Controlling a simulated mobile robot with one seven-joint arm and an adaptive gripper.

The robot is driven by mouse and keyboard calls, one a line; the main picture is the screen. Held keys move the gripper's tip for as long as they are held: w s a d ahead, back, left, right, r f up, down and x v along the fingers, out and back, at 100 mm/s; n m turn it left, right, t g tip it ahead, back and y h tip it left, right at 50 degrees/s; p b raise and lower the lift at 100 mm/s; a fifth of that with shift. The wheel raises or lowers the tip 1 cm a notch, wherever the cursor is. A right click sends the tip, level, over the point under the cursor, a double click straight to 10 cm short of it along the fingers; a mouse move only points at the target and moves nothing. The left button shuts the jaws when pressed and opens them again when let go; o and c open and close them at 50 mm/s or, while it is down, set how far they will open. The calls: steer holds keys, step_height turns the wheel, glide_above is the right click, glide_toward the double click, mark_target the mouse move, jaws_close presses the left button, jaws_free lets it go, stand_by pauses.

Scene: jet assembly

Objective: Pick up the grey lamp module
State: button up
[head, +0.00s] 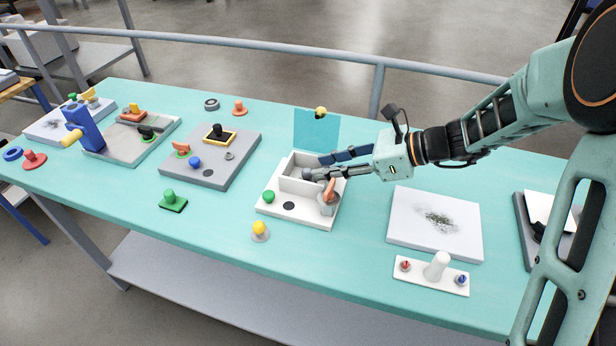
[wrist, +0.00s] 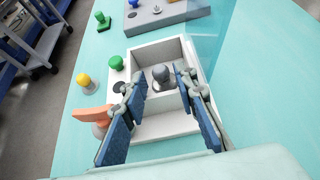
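The grey lamp module (wrist: 161,76) has a rounded grey top and stands inside a compartment of the white box (wrist: 170,50). In the wrist view it sits between and beyond the fingertips of my gripper (wrist: 157,80), which are apart with a gap on both sides of it. In the head view my gripper (head: 318,167) reaches into the white box (head: 290,208) from the right, low over its compartment. There the fingers partly cover the module, so its outline is hard to make out.
A green knob (head: 268,196) and an orange-handled grey part (head: 328,198) stand on the box's front ledge. A yellow-topped piece (head: 259,230) stands in front. A turquoise panel (head: 317,130) rises behind the box. A grey board (head: 210,160) lies left, a white board (head: 435,222) right.

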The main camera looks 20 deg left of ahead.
mark_target(307, 169)
steer(key=shift+b+x, duration=0.3)
steer(key=shift+x, duration=2.5)
steer(key=shift+s+d, duration=0.1)
jaws_close()
